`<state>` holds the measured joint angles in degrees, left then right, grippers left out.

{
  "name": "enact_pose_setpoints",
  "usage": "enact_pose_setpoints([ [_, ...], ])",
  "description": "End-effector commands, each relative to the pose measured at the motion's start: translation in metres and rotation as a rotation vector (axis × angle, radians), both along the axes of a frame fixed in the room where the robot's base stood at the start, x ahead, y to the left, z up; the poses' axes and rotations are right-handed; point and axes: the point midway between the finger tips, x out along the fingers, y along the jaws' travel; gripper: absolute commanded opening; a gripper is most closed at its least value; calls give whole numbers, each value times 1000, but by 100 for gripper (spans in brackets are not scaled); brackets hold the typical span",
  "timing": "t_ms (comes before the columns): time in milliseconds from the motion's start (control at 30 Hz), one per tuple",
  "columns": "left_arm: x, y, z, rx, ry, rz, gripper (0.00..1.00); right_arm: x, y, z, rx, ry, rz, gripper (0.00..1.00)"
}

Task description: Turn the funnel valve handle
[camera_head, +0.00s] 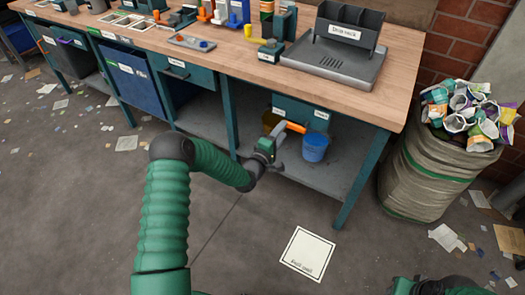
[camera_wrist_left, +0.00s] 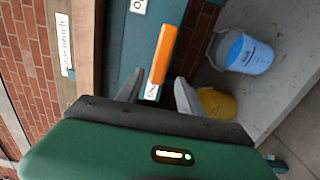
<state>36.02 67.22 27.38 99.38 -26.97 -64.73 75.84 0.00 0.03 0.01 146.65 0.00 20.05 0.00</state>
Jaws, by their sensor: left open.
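The orange valve handle (camera_head: 296,127) sticks out below the teal box (camera_head: 290,108) under the bench top. In the left wrist view the orange handle (camera_wrist_left: 162,55) stands between my finger lines, beyond the fingertips or just at them. My left gripper (camera_head: 277,146) is open in front of the handle; its two grey fingers also show in the left wrist view (camera_wrist_left: 158,92), one on each side of the handle's lower end. Contact cannot be told. Part of my right arm's dark and green end (camera_head: 445,287) shows at the bottom edge; its fingers are hidden.
A blue bucket (camera_head: 315,148) and a yellow bucket (camera_head: 270,122) stand on the lower shelf (camera_head: 330,180). A bench leg (camera_head: 360,180) is at right. A grey rack (camera_head: 335,60) sits on top. A full sack (camera_head: 430,170) stands right. A floor mat (camera_head: 307,252) lies in front.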

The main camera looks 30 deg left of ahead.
Motion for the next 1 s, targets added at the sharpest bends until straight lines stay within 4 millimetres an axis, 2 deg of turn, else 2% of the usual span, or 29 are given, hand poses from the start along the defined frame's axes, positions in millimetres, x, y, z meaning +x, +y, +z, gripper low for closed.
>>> enact_pose_setpoints([
  [33, -17, 4, 5, 0, 5, 4, 44, 0, 0, 9, 0, 0, 0, 36],
  [100, -41, 5, 7, 0, 5, 4, 44, 0, 0, 15, 0, 0, 0, 36],
  [300, -102, 8, 7, 2, 11, 5, 44, 0, 0, 28, 0, 0, 0, 36],
  [500, -143, 10, 5, 5, 14, 4, 44, 0, 0, 34, 0, 0, 0, 36],
  [667, -154, 10, 5, 4, 12, 4, 44, 0, 0, 35, 0, 0, 0, 36],
  [1000, -154, 10, 4, 5, 13, 4, 44, 0, 0, 35, 0, 0, 0, 36],
])
